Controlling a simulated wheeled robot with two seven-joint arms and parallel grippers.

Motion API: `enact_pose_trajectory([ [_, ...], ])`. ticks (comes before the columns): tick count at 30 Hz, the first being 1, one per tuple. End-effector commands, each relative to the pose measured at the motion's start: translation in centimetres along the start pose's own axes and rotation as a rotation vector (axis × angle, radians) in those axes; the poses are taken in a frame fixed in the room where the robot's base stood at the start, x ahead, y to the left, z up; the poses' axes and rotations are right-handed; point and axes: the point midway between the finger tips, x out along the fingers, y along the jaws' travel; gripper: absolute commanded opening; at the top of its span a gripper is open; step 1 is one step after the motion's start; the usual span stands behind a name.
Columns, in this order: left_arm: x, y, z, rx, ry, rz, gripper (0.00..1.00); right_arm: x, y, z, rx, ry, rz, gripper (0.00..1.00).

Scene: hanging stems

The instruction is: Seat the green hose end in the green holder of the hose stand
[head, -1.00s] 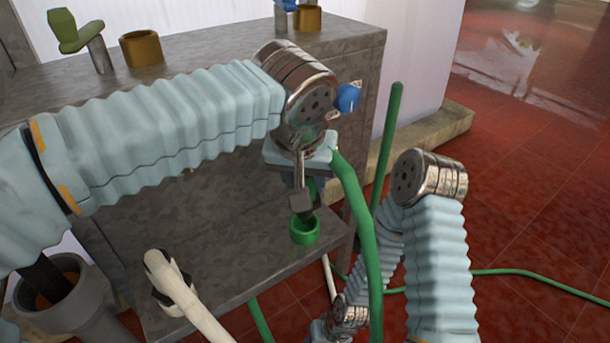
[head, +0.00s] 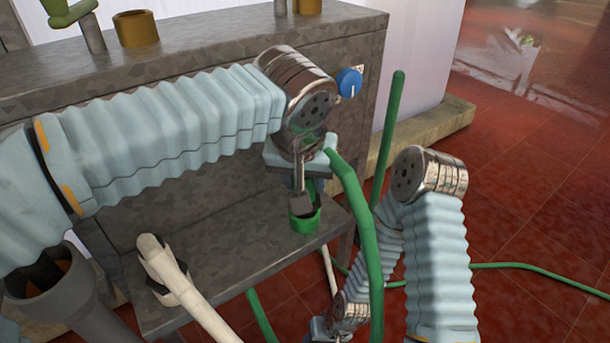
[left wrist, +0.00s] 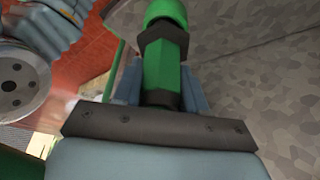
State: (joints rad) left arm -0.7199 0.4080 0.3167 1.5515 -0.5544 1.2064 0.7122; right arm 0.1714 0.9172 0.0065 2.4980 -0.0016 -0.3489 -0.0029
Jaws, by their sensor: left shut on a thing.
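The green hose end shows in the left wrist view (left wrist: 163,62) as a green fitting with a dark hexagonal collar, between the fingers of my left gripper (left wrist: 163,90). In the head view my left gripper (head: 300,178) is shut on it, directly above the green holder (head: 304,223), a short ring on the grey hose stand's lower shelf (head: 225,265). The hose end's lower part meets the holder's opening; how deep it sits is hidden. The green hose (head: 362,225) bends down to the right. My right gripper (head: 320,329) is low at the bottom edge, its jaws unclear.
A cream hose (head: 195,305) in a dark clasp lies at the shelf's left. A blue knob (head: 349,82) is on the stand's front. A brown ring (head: 136,28) stands on top. My right arm is close on the right. Red floor (head: 540,200) is open beyond.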

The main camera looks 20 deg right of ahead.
Motion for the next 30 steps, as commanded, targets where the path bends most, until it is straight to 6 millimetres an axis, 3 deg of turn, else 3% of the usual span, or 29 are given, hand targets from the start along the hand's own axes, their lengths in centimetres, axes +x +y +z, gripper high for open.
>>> enact_pose_trajectory([
  [30,1.23,0.00,0.50,0.000,0.001,0.000,0.11,0.91,0.33,0.02,0.000,0.000,0.000,0.43],
])
